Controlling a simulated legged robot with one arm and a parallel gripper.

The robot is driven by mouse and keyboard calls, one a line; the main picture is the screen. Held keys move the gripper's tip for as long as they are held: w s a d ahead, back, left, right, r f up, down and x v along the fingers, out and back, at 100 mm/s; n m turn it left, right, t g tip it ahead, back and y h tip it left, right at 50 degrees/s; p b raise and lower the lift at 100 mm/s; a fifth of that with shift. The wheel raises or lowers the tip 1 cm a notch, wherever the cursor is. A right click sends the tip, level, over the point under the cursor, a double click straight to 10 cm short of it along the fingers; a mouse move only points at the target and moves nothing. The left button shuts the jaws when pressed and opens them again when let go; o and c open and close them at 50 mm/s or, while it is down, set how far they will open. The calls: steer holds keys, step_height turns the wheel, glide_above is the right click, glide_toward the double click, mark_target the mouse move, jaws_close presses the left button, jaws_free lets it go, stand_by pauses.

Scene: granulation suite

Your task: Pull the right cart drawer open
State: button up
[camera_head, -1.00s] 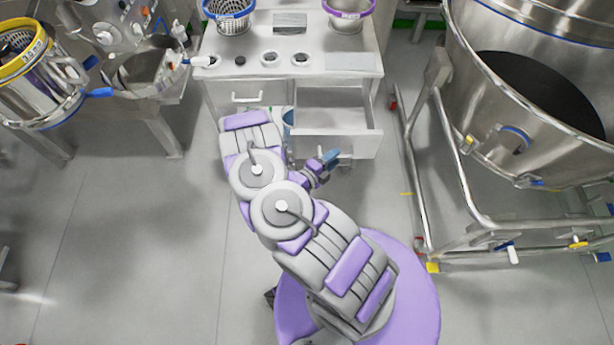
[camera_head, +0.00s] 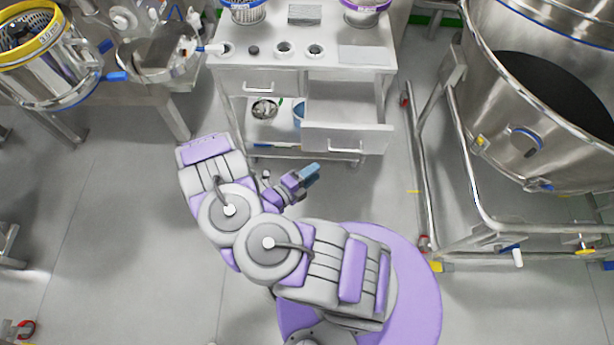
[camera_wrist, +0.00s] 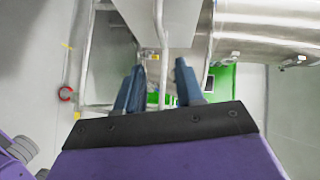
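The white cart (camera_head: 300,67) stands ahead. Its right drawer (camera_head: 345,138) is pulled out, with its inside showing and a bar handle (camera_head: 345,148) on its front. The left drawer (camera_head: 258,88) is shut. My gripper (camera_head: 313,171) is in front of the cart, below and left of the right drawer's handle and apart from it. In the wrist view my gripper's two blue fingers (camera_wrist: 159,70) are spread, with nothing held between them. A pale bar shows beyond them; I cannot tell which part it is.
A large steel vessel (camera_head: 550,120) on a tubular frame stands at the right. A steel table with a yellow-rimmed container (camera_head: 50,65) is at the left. Baskets and small round items sit on the cart top.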

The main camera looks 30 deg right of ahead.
steer(key=shift+v, duration=0.95)
steer(key=shift+a+f, duration=0.1)
